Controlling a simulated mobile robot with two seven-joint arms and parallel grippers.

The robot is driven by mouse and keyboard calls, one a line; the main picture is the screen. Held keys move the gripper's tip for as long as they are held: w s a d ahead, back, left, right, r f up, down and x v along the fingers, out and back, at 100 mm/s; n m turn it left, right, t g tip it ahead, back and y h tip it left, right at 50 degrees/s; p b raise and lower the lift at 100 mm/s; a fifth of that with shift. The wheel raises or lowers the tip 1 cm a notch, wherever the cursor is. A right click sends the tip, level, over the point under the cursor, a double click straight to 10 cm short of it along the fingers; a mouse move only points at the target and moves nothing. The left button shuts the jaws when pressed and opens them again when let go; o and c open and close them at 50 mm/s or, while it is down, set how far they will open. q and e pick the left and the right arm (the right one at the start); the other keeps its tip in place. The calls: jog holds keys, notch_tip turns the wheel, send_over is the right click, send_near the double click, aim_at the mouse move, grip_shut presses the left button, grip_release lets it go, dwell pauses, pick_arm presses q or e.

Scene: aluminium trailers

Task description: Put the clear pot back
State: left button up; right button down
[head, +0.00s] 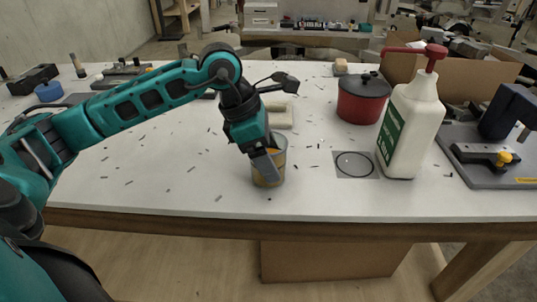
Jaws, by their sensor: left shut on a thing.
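The clear pot (277,178) is a see-through cup with yellowish contents, upright at the front middle of the white table. My left gripper (266,168) reaches down to it from the upper left and is shut on it. The gripper hides part of its rim and side. I cannot tell whether the pot's base touches the table. A grey square with a dark ring (355,164) lies flat to the right of the pot, with nothing on it. My right gripper is not in view.
A white pump bottle (410,128) with a red top stands just right of the ringed square. A dark red lidded pot (362,99) stands behind. A grey plate with a clamp (484,158) is at the right. Dark shavings litter the white table (180,180).

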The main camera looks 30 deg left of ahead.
pick_arm(q)
jog(key=shift+f, duration=0.1)
jog(key=o, duration=1.1)
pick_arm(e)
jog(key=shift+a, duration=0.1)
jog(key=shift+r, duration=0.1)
pick_arm(q)
jog(key=shift+a+r, duration=0.1)
jog(key=shift+r, duration=0.35)
jog(key=p+v, duration=0.1)
jog(key=v, duration=1)
jog(key=shift+r, duration=0.2)
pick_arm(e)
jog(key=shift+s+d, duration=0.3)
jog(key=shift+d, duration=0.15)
pick_arm(q)
jog(key=shift+s, duration=0.15)
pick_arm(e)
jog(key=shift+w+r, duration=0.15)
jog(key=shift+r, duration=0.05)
